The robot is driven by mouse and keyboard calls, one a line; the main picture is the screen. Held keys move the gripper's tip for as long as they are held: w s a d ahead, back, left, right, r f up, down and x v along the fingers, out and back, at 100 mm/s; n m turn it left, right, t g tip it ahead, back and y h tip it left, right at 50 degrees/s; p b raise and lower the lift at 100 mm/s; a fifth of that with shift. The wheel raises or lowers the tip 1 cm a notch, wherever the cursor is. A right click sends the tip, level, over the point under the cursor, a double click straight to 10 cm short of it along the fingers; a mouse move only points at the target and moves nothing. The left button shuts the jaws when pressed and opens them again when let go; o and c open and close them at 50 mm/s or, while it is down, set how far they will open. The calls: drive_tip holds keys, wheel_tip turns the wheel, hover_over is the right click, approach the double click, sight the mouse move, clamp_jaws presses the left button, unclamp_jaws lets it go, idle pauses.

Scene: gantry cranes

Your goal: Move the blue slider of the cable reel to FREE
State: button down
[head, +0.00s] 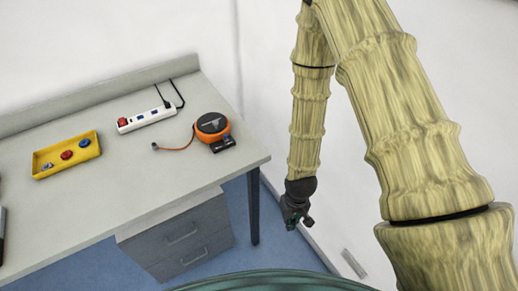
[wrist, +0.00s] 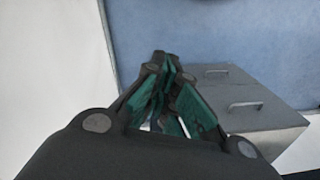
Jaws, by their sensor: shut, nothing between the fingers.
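The cable reel (head: 212,124) is an orange and dark round unit near the right end of the table. An orange cable runs left from it to a small dark plug (head: 155,146). The blue slider (head: 226,139) sits on a dark base plate at the reel's front; its labels are too small to read. My gripper (head: 296,226) hangs to the right of the table, past its edge, apart from the reel. In the wrist view my gripper (wrist: 162,65) is shut with its fingers together and empty. The reel is not in the wrist view.
A yellow tray (head: 45,172) with red and blue round parts stands on the table (head: 115,183) at left. A white power strip (head: 145,119) lies at the back. A grey drawer cabinet (head: 175,243) is below; it also shows in the wrist view (wrist: 262,121). A wall is at right.

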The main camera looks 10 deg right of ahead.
drive_tip(key=s+d+f, duration=0.1)
drive_tip(key=s+f, duration=0.2)
drive_tip(key=s, duration=0.5)
drive_tip(key=s+d+f+b, duration=0.1)
drive_tip(key=s+f, duration=0.3)
drive_tip(key=s, duration=0.5)
drive_tip(key=shift+s+d+f+m+h, duration=0.2)
drive_tip(key=shift+d+m+h, duration=0.1)
drive_tip(key=shift+d+m, duration=0.15)
